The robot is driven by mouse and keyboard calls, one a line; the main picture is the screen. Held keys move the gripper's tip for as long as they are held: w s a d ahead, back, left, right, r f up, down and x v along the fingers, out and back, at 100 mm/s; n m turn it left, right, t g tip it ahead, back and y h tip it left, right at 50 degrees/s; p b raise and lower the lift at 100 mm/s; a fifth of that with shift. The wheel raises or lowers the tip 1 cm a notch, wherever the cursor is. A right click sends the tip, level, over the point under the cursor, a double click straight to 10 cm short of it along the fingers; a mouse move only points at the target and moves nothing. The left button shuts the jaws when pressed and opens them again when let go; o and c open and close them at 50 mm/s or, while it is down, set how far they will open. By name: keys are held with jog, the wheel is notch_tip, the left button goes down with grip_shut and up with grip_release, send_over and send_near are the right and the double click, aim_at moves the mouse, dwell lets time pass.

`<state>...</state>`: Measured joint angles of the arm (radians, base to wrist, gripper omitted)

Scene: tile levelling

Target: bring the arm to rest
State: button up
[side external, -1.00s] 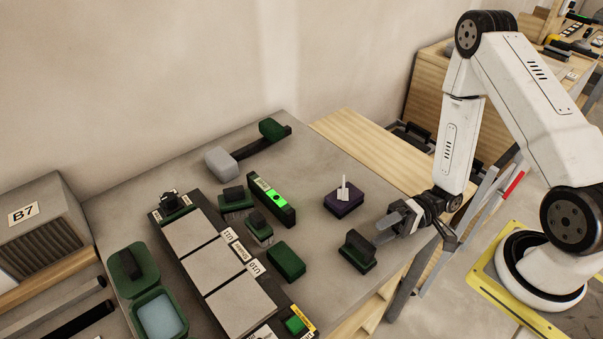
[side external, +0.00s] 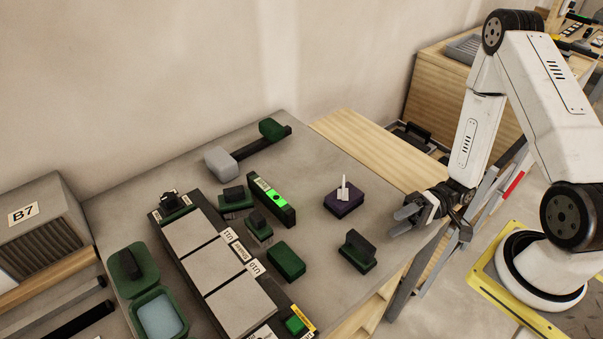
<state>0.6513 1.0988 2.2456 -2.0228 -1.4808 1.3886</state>
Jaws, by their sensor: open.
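My gripper (side external: 402,219) is open and empty at the right edge of the grey worktop. Its fingers point left over the worktop, and it touches no object that I can see. A dark green block with a black handle (side external: 358,252) stands on the worktop to the lower left of the fingers, apart from them. A purple block with a small white upright piece (side external: 344,204) sits to their left. My arm rises from its base at the right, bent at a high elbow.
A row of grey tiles (side external: 211,265) lies in a dark frame. Around it are a level with a lit green window (side external: 272,201), a green block (side external: 286,261) and an open green box (side external: 160,313). A mallet (side external: 222,162) lies at the back. Bare worktop (side external: 318,235) lies between.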

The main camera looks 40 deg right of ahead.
jog(key=h, duration=0.1)
jog(key=w+n+h, duration=0.2)
jog(key=shift+w+a+f, duration=0.15)
jog(key=shift+a+f, duration=0.1)
jog(key=shift+a, duration=0.1)
jog(key=w+n+h, duration=0.1)
jog(key=n+h, duration=0.1)
jog(key=h, duration=0.1)
jog(key=shift+w, duration=0.35)
jog(key=w+d+h, duration=0.1)
jog(key=h, duration=0.1)
jog(key=w+d+t+h, duration=0.1)
jog(key=w, duration=0.1)
jog(key=w+d+r+n+t+h, duration=0.1)
jog(key=w+h, duration=0.1)
jog(key=shift+d+h, duration=0.1)
jog(key=shift+h, duration=0.2)
jog(key=d+r+h, duration=0.1)
jog(key=w+d+r+h, duration=0.1)
jog(key=h, duration=0.1)
jog(key=w+d+r+m+h, duration=0.1)
jog(key=shift+d+r+h, duration=0.15)
jog(key=shift+r+h, duration=0.05)
jog(key=shift+h, duration=0.2)
jog(key=s+a+r+m+g+h, duration=0.1)
jog(key=s+a+r+g, duration=0.1)
jog(key=s+r, duration=0.3)
jog(key=shift+s+a+r+m+g, duration=0.4)
jog(key=shift+s+a, duration=0.35)
jog(key=shift+a, duration=0.15)
